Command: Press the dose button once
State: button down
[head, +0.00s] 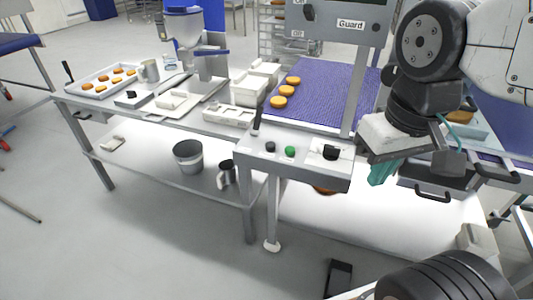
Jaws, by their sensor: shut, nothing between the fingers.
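A grey control box (301,172) stands at the front end of the conveyor. On its top are a round green button (290,151), a small black button (270,146) and a black knob (331,152) on a white plate. No label tells which one is the dose button. My gripper (382,173) hangs at the right of the box, apart from the buttons. Its teal fingertips point down and are shut, with nothing seen between them.
A black lever (257,119) rises at the box's back left. A grey post and a panel marked Guard (350,23) stand behind it. Several rounds lie on the purple belt (318,88).

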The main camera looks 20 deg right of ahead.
jog(key=n+t+h, duration=0.3)
jog(key=n+h, duration=0.5)
jog(key=n, duration=0.7)
send_over(287, 150)
notch_tip(287, 150, down, 5)
jog(key=shift+f, duration=0.15)
jog(key=shift+f, duration=4.4)
jog(key=shift+f, duration=0.1)
jog(key=shift+f, duration=0.3)
